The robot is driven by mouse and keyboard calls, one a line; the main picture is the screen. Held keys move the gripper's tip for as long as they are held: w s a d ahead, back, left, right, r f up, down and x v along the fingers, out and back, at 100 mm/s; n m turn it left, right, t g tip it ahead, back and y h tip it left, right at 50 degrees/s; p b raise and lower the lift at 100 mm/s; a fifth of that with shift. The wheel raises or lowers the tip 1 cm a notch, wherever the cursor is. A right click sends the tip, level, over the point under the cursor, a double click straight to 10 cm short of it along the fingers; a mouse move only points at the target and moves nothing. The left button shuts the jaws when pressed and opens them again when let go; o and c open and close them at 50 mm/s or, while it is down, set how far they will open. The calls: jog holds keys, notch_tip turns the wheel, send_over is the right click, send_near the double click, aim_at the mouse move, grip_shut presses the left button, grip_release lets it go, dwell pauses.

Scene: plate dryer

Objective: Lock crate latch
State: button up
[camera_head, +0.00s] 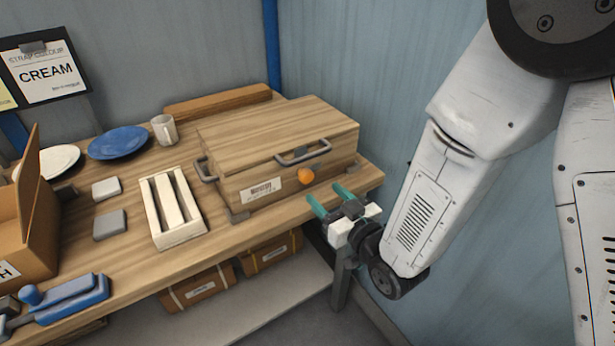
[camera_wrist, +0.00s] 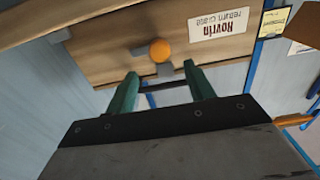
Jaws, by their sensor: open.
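The wooden crate (camera_head: 240,185) stands on the right part of the workbench with its lid down. An orange round latch knob (camera_head: 306,175) sits on its front face, right of a white label (camera_head: 262,188). The knob (camera_wrist: 160,50) also shows in the wrist view, near a small grey metal piece (camera_wrist: 165,69). My gripper (camera_head: 330,198) is in front of the crate at the bench's right front, with its green fingers apart. In the wrist view my gripper (camera_wrist: 160,85) is open and empty, and the knob lies beyond the gap between its fingertips. I see no contact.
Grey handles (camera_head: 303,152) stick out from the crate's lid and left side. A tray with cream strips (camera_head: 172,205), grey blocks (camera_head: 110,224), a blue plate (camera_head: 118,142) and a mug (camera_head: 164,130) stand to the left. Brown boxes (camera_head: 270,252) sit on the shelf below.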

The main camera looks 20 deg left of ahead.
aim_at(309, 177)
jog(key=x, duration=0.7)
jog(key=shift+w, duration=0.1)
jog(key=shift+c, duration=0.3)
